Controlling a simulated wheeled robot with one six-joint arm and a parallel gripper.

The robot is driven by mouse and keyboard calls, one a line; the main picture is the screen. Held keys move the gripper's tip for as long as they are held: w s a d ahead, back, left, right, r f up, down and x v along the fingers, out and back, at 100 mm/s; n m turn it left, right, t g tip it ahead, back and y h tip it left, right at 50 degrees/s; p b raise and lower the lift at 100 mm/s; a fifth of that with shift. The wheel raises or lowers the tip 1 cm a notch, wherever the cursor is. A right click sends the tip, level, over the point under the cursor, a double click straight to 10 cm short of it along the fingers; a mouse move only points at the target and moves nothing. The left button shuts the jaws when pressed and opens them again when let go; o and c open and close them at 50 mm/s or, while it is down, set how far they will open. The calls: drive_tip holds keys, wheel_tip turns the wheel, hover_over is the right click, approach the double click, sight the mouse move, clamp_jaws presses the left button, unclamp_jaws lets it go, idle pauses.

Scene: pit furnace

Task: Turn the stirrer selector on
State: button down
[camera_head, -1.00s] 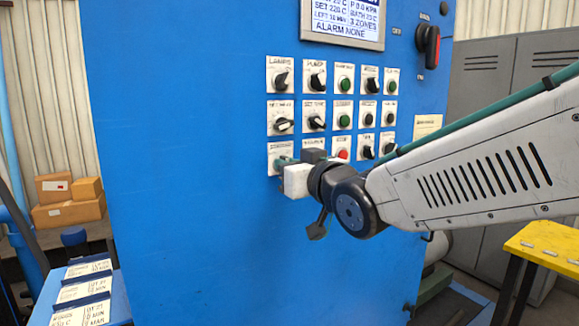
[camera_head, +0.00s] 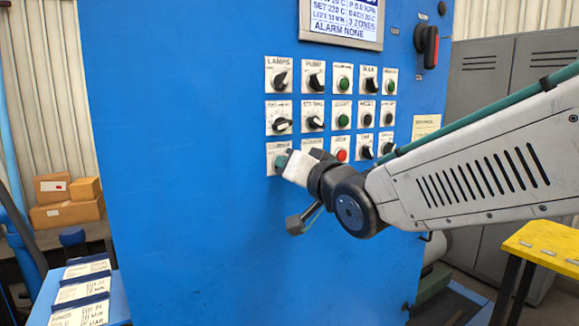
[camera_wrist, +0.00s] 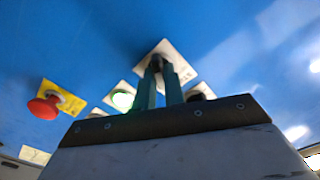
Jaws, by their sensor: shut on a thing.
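The selector at the left end of the bottom row is a dark knob (camera_wrist: 156,62) on a white label plate (camera_head: 273,149). Its lettering is too small and covered to read, so I cannot confirm it as the stirrer selector. My gripper (camera_head: 280,162) is at this plate, and its teal fingers (camera_wrist: 158,82) are shut on the knob in the wrist view. The fingers hide most of the knob, so its pointer direction cannot be seen. My gripper body is tilted in the head view and covers part of the neighbouring plate.
Rows of knobs and buttons surround it on the blue cabinet (camera_head: 190,200). A red button (camera_head: 341,155) is to the right. A lit green button (camera_wrist: 122,99) and a red mushroom button (camera_wrist: 43,107) show in the wrist view. A display (camera_head: 342,20) is above.

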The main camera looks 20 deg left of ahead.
idle(0.3)
drive_tip(key=c, duration=1.5)
unclamp_jaws()
drive_tip(key=shift+s, duration=0.1)
drive_tip(key=v, duration=0.7)
drive_tip(key=shift+s+d, duration=0.2)
drive_tip(key=shift+d, duration=0.05)
